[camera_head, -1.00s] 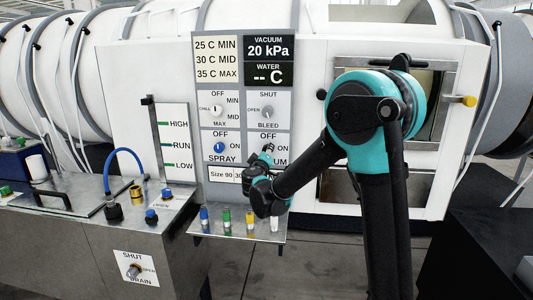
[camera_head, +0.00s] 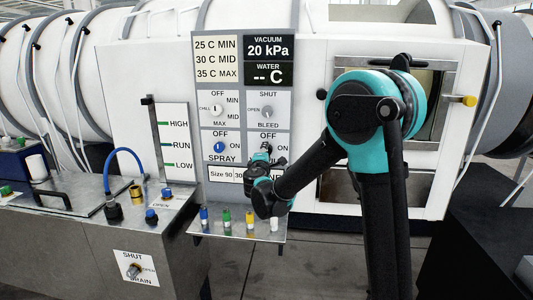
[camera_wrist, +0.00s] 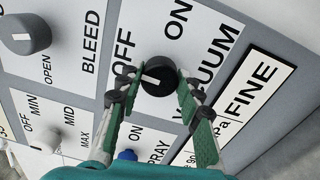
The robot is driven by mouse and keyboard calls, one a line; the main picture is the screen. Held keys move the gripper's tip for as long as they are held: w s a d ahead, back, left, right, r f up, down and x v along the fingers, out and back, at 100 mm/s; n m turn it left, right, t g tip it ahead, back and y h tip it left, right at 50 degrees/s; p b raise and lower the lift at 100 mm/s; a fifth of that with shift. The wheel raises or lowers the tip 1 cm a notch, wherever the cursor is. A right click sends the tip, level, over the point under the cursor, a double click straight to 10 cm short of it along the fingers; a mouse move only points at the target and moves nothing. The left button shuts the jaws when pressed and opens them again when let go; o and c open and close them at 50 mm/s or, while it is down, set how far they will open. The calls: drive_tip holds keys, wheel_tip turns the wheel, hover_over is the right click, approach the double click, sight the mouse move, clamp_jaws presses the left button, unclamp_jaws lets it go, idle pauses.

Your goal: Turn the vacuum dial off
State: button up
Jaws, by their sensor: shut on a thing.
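The vacuum dial is a round black knob (camera_wrist: 158,76) with a white pointer mark, on the grey-and-white panel in the wrist view. OFF is printed to its left and ON above it in that view. My gripper (camera_wrist: 155,88) has its green-padded fingers on either side of the knob, shut on it. The exact pointer direction is hard to tell. In the head view my gripper (camera_head: 266,155) is at the vacuum dial's place on the panel and hides most of the knob and the VACUUM label. The display (camera_head: 268,48) reads 20 kPa.
The bleed knob (camera_head: 267,112) is above the vacuum dial, the blue spray knob (camera_head: 219,147) to its left, and the temperature knob (camera_head: 215,110) up and left. A small shelf (camera_head: 232,236) with several coloured pegs juts out below.

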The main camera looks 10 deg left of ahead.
drive_tip(key=shift+n, duration=0.3)
idle(0.4)
drive_tip(key=o, duration=1.2)
drive_tip(key=shift+c, duration=0.2)
drive_tip(key=shift+s, duration=0.1)
drive_tip(key=s, duration=1.1)
drive_tip(key=shift+s+a+f, duration=0.2)
drive_tip(key=shift+s, duration=0.2)
drive_tip(key=shift+d, duration=0.1)
